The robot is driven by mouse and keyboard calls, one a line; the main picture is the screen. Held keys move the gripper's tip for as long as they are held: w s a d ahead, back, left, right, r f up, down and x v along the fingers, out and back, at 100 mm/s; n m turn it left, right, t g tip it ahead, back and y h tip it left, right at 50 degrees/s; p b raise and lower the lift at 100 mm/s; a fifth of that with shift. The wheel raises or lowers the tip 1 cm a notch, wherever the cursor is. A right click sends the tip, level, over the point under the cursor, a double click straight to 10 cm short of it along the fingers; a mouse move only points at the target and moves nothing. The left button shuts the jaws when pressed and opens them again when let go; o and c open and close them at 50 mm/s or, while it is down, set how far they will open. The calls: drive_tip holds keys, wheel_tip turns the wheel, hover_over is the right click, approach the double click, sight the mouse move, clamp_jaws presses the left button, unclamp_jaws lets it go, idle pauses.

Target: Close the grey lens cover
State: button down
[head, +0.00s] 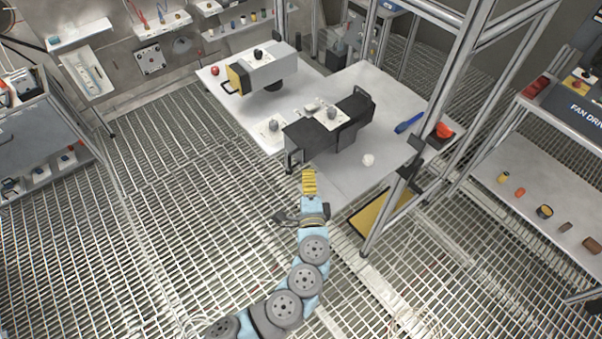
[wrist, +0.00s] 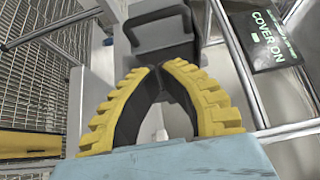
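A dark grey boxy unit (head: 345,125) lies on the white table. At its near left end a dark frame-like part (head: 293,160) stands out; I cannot tell surely whether it is the lens cover. In the wrist view a dark grey panel with a bar handle (wrist: 160,34) is just beyond the fingertips. My gripper (head: 309,174) is at the table's near edge, just below that end. Its yellow ribbed fingers meet at the tips in the wrist view (wrist: 157,68), with nothing visible between them. I cannot tell whether the tips touch the panel.
A lighter grey unit (head: 268,70) with a yellow end stands behind on the table (head: 350,185). A blue tool (head: 409,123) and a white lump (head: 368,160) lie to the right. Steel posts rise at right. A sign (wrist: 262,37) reads COVER ON. Grating floor is clear at left.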

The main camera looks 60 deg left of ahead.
drive_tip(key=b+v, duration=0.1)
drive_tip(key=v, duration=0.8)
drive_tip(key=shift+s+d+b, duration=0.25)
drive_tip(key=shift+b, duration=0.1)
